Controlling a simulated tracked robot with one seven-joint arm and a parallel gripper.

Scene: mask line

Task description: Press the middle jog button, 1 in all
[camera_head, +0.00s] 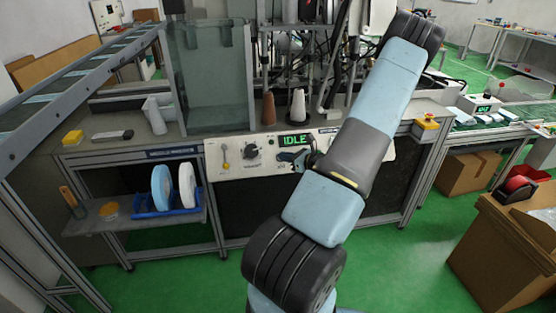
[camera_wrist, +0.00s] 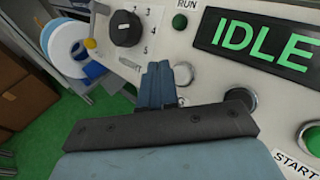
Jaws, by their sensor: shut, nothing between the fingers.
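The white control panel (camera_head: 226,172) has a green IDLE display (camera_head: 295,140), also large in the wrist view (camera_wrist: 262,38). My gripper (camera_head: 290,157) is in front of the panel, below the display. In the wrist view my gripper (camera_wrist: 160,76) has its blue-grey fingers together and empty, pointing at the panel. A grey round button (camera_wrist: 183,73) sits just right of the fingertips. A ringed button (camera_wrist: 240,97) is further right, partly hidden by my gripper. I cannot read a jog label, and whether the fingertips touch the panel is unclear.
A black rotary knob (camera_wrist: 125,28) with numbers is left of the fingertips. A green RUN lamp (camera_wrist: 180,21) is above, and a green button by the START label (camera_wrist: 313,140) is at right. White and blue discs (camera_head: 187,185) stand on a lower shelf.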

